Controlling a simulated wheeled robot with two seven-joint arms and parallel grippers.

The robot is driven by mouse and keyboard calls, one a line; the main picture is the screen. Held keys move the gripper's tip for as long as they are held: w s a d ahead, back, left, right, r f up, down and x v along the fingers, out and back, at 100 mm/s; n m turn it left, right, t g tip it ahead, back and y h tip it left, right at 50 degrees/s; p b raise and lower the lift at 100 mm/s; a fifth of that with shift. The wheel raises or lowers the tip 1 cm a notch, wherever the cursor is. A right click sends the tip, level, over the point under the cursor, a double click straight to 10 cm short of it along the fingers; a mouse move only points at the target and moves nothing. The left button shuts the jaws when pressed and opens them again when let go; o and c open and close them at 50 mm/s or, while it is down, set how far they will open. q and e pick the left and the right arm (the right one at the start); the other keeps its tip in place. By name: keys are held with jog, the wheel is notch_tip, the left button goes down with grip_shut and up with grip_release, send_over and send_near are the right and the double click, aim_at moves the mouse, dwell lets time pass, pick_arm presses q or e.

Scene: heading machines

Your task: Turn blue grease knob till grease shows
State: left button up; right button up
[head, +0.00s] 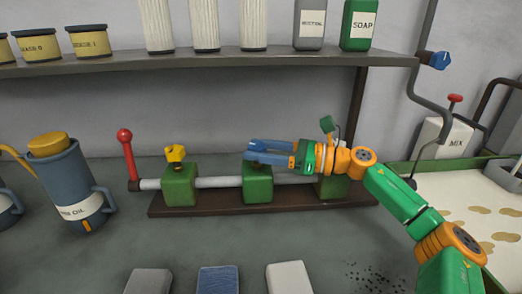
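Three green blocks sit along a grey pipe. The left block (180,186) bears a yellow knob (175,154), and the right block (331,188) has a green knob (327,123) above it. My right gripper (250,151) reaches in from the right, its blue fingers over the top of the middle block (257,184). The fingers cover the place where that block's knob sits, so I cannot tell whether they are gripping it. A blue knob (440,60) also sits on a bent pipe at the upper right. No grease shows clearly at the middle block. My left gripper is out of view.
A red-topped lever (126,150) stands at the pipe's left end. A blue oil jug (68,185) stands at left. A shelf (200,63) runs above. A green-rimmed tray (440,183) with brown stains lies at right. Three small blocks lie at the front.

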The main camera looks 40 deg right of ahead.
aim_at(259, 148)
jog(key=shift+o, duration=1.3)
jog(key=shift+w+a, duration=0.1)
notch_tip(259, 148, up, 3)
jog(key=shift+r, duration=0.1)
jog(key=shift+s+a+r+b, duration=0.3)
jog(key=shift+s+b, duration=0.25)
jog(key=shift+b, duration=0.5)
jog(key=s+a+r+b, duration=0.7)
jog(key=s+r, duration=0.2)
jog(key=s, duration=0.1)
jog(key=shift+s, duration=0.35)
